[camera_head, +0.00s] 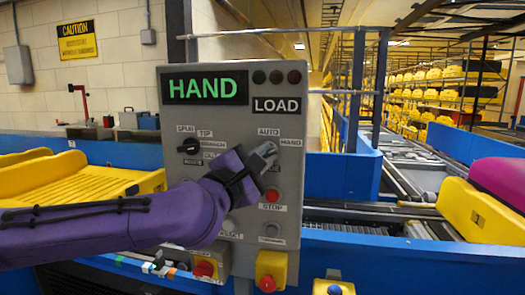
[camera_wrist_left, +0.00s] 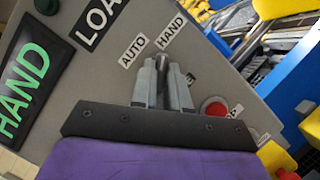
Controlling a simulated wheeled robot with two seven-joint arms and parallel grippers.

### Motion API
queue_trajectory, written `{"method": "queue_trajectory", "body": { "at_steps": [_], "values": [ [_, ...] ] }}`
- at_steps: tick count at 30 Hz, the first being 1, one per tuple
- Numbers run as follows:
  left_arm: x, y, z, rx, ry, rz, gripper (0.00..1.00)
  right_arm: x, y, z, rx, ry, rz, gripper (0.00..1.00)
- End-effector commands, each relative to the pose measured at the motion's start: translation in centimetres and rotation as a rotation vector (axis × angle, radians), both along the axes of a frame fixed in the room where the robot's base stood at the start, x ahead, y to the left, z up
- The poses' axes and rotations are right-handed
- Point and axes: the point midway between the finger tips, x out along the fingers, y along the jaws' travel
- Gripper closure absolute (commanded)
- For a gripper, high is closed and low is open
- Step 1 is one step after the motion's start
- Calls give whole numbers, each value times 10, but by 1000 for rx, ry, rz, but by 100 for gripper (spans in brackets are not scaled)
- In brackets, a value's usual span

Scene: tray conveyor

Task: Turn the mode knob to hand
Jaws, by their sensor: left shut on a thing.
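A grey control panel (camera_head: 240,125) stands in front of me. Its large display (camera_head: 205,87) reads HAND in green. The mode knob (camera_wrist_left: 161,77) sits under the AUTO label (camera_wrist_left: 131,52) and the HAND label (camera_wrist_left: 171,32); it is mostly hidden by my fingers. My left gripper (camera_head: 265,156) is at the right side of the panel, its fingers shut on the knob. In the left wrist view the fingers (camera_wrist_left: 164,75) point towards the HAND label. My right gripper is in neither view.
A second black knob (camera_head: 189,146) is left on the panel. A red button (camera_head: 271,195) sits just below my gripper, with a grey button (camera_head: 271,230) lower. Red-and-yellow stop buttons (camera_head: 270,268) are at the bottom. Blue conveyor rails and yellow trays (camera_head: 480,215) lie around.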

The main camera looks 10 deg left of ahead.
Motion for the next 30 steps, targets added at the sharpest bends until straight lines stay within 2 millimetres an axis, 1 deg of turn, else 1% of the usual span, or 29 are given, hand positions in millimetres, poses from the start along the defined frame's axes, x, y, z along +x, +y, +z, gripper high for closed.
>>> {"method": "queue_trajectory", "body": {
  "at_steps": [3,16,17,18,19,27,30],
  "values": [
    [0,0,0,18,1,-1,100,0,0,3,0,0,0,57],
    [0,0,-1,30,1,0,100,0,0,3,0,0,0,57],
    [0,0,-1,30,1,0,82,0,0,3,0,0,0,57],
    [0,0,-1,30,1,0,69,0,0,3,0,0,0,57],
    [0,0,-1,30,1,0,60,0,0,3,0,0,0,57],
    [0,0,-1,27,0,0,60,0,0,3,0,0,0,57],
    [-7,3,-3,27,-1,1,60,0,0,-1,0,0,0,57]
  ]
}}
